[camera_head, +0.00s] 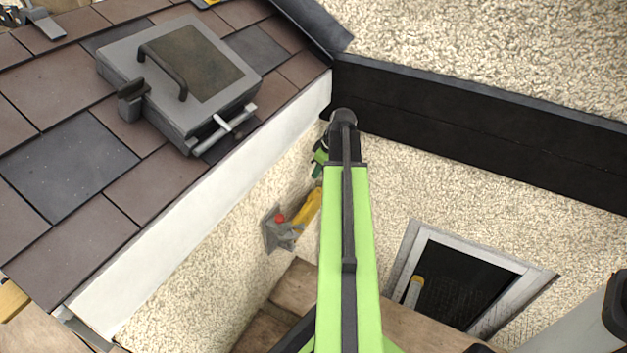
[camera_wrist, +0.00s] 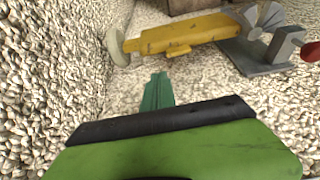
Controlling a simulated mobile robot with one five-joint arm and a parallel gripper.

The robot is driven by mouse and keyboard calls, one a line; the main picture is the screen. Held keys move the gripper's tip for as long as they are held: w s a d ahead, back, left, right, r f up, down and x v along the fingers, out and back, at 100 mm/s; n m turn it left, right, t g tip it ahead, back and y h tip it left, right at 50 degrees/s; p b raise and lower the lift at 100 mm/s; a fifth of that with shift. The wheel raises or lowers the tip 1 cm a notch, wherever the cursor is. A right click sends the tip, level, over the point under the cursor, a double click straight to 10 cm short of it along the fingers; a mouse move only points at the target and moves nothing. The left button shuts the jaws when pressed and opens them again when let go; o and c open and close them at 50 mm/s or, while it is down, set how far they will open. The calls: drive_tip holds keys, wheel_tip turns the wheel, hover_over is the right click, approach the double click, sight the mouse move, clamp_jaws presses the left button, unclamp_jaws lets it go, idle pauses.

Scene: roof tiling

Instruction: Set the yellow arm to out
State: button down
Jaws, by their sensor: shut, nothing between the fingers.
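The yellow arm (camera_head: 309,205) is mounted by a grey bracket (camera_head: 278,238) on the pebbled wall below the roof edge, partly beside my green arm in the head view. A red knob (camera_head: 280,218) sits at the bracket. In the wrist view the yellow arm (camera_wrist: 190,33) runs across the top, with a pale disc (camera_wrist: 117,46) at its left end and the grey bracket (camera_wrist: 262,58) and red knob (camera_wrist: 311,51) at its right. My gripper (camera_wrist: 157,88) is shut and empty, apart from the yellow arm in the picture. In the head view my gripper (camera_head: 320,156) is partly hidden.
The tiled roof (camera_head: 70,155) with a grey hatch (camera_head: 178,80) lies at left, edged by a white board (camera_head: 215,200). A dark beam (camera_head: 480,130) crosses the right wall. A framed window (camera_head: 465,275) is at lower right. Wooden boards (camera_head: 300,285) lie below.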

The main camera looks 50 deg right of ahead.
drive_tip(key=b+x, duration=0.8)
drive_tip(key=x, duration=0.1)
drive_tip(key=shift+f, duration=0.2)
drive_tip(key=shift+d, duration=0.1)
